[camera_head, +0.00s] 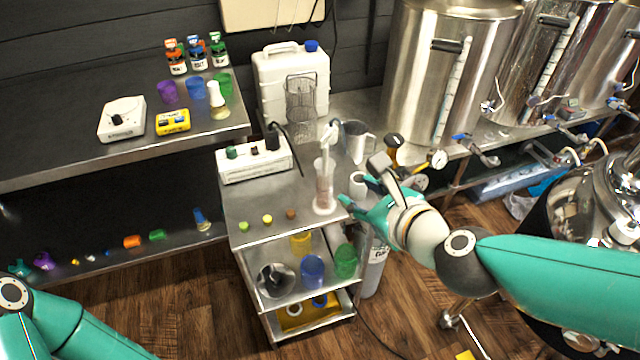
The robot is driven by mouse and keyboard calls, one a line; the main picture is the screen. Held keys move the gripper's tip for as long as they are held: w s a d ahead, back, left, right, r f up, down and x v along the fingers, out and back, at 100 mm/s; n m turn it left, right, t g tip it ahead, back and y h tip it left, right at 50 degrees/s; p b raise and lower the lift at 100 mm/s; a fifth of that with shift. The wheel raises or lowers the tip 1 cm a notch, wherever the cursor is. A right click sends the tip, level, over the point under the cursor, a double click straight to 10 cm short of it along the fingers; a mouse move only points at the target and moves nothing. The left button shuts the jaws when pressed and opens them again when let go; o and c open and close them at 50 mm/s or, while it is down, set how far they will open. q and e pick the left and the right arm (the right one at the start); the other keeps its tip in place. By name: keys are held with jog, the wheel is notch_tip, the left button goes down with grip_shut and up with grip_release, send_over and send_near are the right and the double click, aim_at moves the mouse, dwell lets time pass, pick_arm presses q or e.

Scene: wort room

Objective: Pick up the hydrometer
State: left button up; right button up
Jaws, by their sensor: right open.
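A clear upright cylinder (324,188) with reddish liquid stands near the right edge of the steel cart's top. A pale, slim piece (328,138) that looks like the hydrometer sticks up out of its mouth; its lower part is hard to make out. My right gripper (350,188) is open and empty, just right of the cylinder, with its teal fingers pointing left toward it. A small gap seems to lie between them. My left arm shows at the bottom left corner, but its gripper is out of view.
The steel cart (254,208) also carries a white control box (254,160), a wire basket (300,105) and a metal jug (356,140). A white canister (268,80) stands behind. Large steel kettles (415,60) with valves stand right.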

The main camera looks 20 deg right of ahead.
notch_tip(320, 180, up, 2)
jog(key=s+r+m, duration=0.1)
jog(key=m, duration=0.1)
jog(key=b, duration=0.1)
send_near(327, 157)
jog(key=shift+m+t, duration=0.3)
jog(key=shift+t, duration=0.1)
jog(key=w+f, duration=0.1)
jog(key=w+a+f, duration=0.1)
jog(key=w, duration=0.1)
jog(key=shift+w+f, duration=0.3)
jog(key=shift+f, duration=0.1)
jog(key=shift+w+f, duration=0.2)
jog(key=shift+w, duration=0.35)
jog(key=shift+p+x, duration=0.55)
jog(key=shift+x, duration=2.05)
jog(key=shift+w+d+r, duration=0.1)
jog(key=shift+r, duration=0.1)
grip_shut()
